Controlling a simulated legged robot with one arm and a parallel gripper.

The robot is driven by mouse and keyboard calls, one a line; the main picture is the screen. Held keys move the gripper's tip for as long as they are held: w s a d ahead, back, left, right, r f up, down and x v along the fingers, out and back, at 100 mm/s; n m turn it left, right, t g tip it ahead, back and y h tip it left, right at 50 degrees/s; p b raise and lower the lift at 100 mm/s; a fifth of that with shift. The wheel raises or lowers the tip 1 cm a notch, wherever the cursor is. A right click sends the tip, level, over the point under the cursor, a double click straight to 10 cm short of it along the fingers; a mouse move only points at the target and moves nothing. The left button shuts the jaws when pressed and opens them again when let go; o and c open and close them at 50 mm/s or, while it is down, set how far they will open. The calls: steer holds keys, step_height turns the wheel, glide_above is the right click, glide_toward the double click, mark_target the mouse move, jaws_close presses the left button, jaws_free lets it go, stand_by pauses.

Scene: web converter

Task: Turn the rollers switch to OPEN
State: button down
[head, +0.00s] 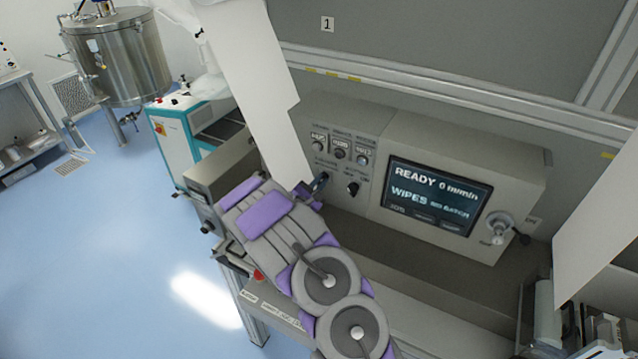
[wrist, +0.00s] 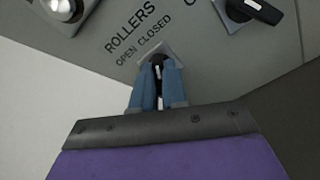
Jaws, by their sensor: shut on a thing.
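The rollers switch (wrist: 158,60) is a small black knob with a white mark on a square plate. It sits on the grey panel under the label ROLLERS, with OPEN at left and CLOSED at right. My gripper (wrist: 158,88) has its blue fingers shut on the knob, one on each side. The knob lies roughly in line with the fingers; which word it points to I cannot tell. In the head view my gripper (head: 318,186) reaches the lower left of the control panel and mostly hides the switch.
Another black switch (wrist: 254,10) is close by at the right, and a round metal fitting (wrist: 62,8) at upper left. The display (head: 436,196) reads READY and WIPES. A handwheel (head: 498,229) is right of it. White panels hang on both sides.

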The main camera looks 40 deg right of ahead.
steer(key=shift+n, duration=0.3)
steer(key=n, duration=0.5)
steer(key=n+b, duration=0.1)
steer(key=n, duration=0.5)
steer(key=shift+w+a, duration=0.1)
steer(key=shift+w, duration=0.1)
steer(key=shift+n, duration=0.3)
steer(key=shift+r, duration=0.1)
steer(key=c, duration=1.2)
jaws_free()
steer(key=shift+w, duration=0.1)
steer(key=shift+o, duration=0.2)
